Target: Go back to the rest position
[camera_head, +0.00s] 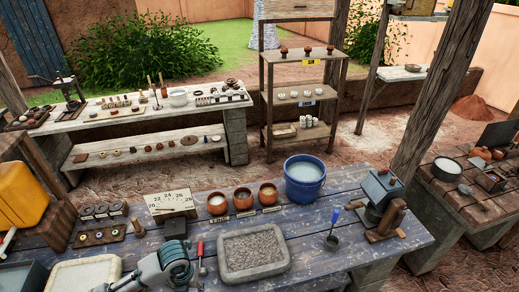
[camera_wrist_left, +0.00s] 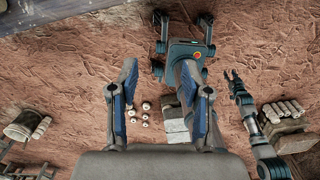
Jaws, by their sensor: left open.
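My left gripper (camera_wrist_left: 159,68) is open and empty in the left wrist view, its two fingers well apart over reddish bare ground. In the head view a grey and teal part of my left arm (camera_head: 150,272) comes in low over the front of the blue plank table (camera_head: 330,215). The fingers cannot be made out clearly there. My right gripper (camera_wrist_left: 233,76) shows small at the right of the left wrist view. I see nothing held in it, but its jaw opening is too small to judge.
A stone tray (camera_head: 285,262), a blue bucket (camera_head: 304,188), several clay pots (camera_head: 243,200) and a grinder (camera_head: 380,190) stand on the table. A yellow container (camera_head: 22,195) is at left. A wooden post (camera_head: 440,95) rises at right. Shelves (camera_head: 300,83) stand behind.

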